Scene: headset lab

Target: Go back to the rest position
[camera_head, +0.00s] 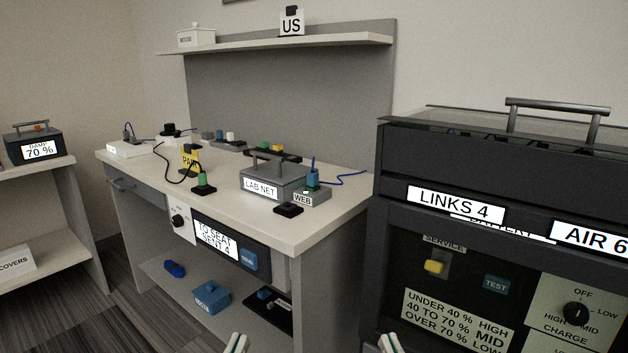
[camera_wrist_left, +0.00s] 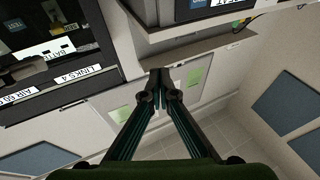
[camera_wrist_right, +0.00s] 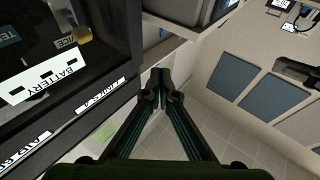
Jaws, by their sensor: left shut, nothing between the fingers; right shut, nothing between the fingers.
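My left gripper (camera_head: 236,343) shows at the bottom edge of the head view, in front of the workbench. In the left wrist view its fingers (camera_wrist_left: 160,80) meet at the tips, shut and empty. My right gripper (camera_head: 390,343) shows at the bottom edge of the head view, in front of the dark cabinet. In the right wrist view its fingers (camera_wrist_right: 161,80) also meet, shut and empty. Neither gripper touches anything that I can see. Both arms are mostly out of the head view.
The workbench (camera_head: 130,163) carries a LAB NET box (camera_head: 262,188) and small devices. The dark cabinet (camera_head: 384,200) with its handle (camera_head: 556,105) stands close on the right. A side shelf (camera_head: 40,180) is at the left. Striped floor (camera_head: 110,310) is open at the lower left.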

